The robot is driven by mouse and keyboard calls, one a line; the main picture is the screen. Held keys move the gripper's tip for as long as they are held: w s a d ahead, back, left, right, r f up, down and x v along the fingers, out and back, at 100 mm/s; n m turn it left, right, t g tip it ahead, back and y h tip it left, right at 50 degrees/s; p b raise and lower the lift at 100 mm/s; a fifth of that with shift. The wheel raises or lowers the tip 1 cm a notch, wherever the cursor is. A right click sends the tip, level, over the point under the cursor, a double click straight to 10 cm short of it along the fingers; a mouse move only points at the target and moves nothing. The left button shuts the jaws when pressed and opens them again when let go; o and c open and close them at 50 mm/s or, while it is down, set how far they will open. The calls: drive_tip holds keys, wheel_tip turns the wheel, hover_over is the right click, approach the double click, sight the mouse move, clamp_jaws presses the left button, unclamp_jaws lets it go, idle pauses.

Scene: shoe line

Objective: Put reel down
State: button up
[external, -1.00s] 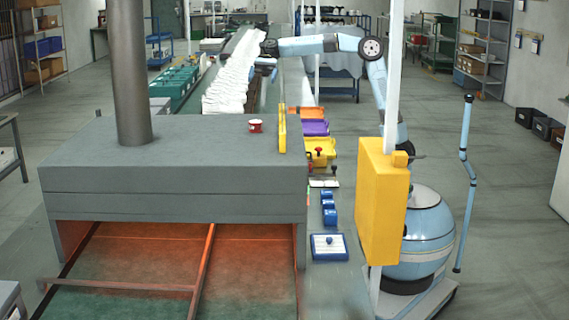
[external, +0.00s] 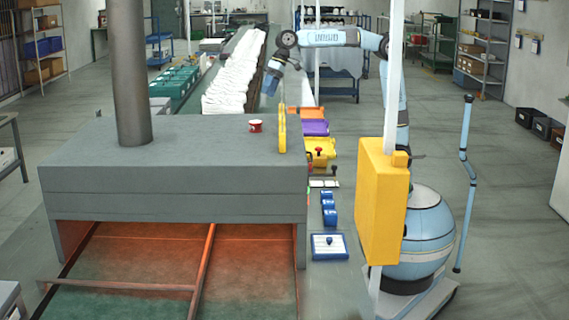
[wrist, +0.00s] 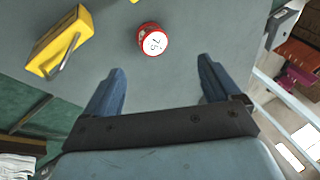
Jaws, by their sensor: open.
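The reel (external: 256,126) is small and red with a pale top. It stands on the flat grey top of the large oven-like housing (external: 170,150), near its back right edge. In the wrist view the reel (wrist: 152,40) shows a white round face marked "75", beyond my fingertips and between their lines. My gripper (wrist: 162,75) is open, with nothing between its two blue fingers. In the external view my gripper (external: 270,84) points down behind the housing, above and apart from the reel.
A yellow upright panel (external: 282,130) stands at the housing's right edge, close to the reel; a yellow box with a handle (wrist: 60,40) shows in the wrist view. White pieces (external: 232,85) line the conveyor behind. Coloured bins (external: 316,128) stand to the right. The housing's top is otherwise mostly clear.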

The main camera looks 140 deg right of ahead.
drive_tip(key=a+r+n+h, duration=0.1)
drive_tip(key=r+n+h, duration=0.1)
drive_tip(key=n, duration=0.2)
drive_tip(key=n+h, duration=0.1)
drive_tip(key=n, duration=0.1)
approach(255, 122)
drive_tip(key=f, duration=0.1)
drive_tip(key=d+f, duration=0.1)
drive_tip(key=f, duration=0.1)
drive_tip(key=shift+w+d+f, duration=0.35)
drive_tip(key=shift+f, duration=0.05)
drive_tip(key=shift+w+x, duration=0.15)
drive_tip(key=shift+x, duration=1.4)
drive_tip(key=shift+w+x, duration=0.15)
drive_tip(key=shift+x, duration=1.35)
drive_tip(key=shift+a+r, duration=0.1)
drive_tip(key=shift+a, duration=0.1)
drive_tip(key=c, duration=1.2)
drive_tip(key=shift+r, duration=0.15)
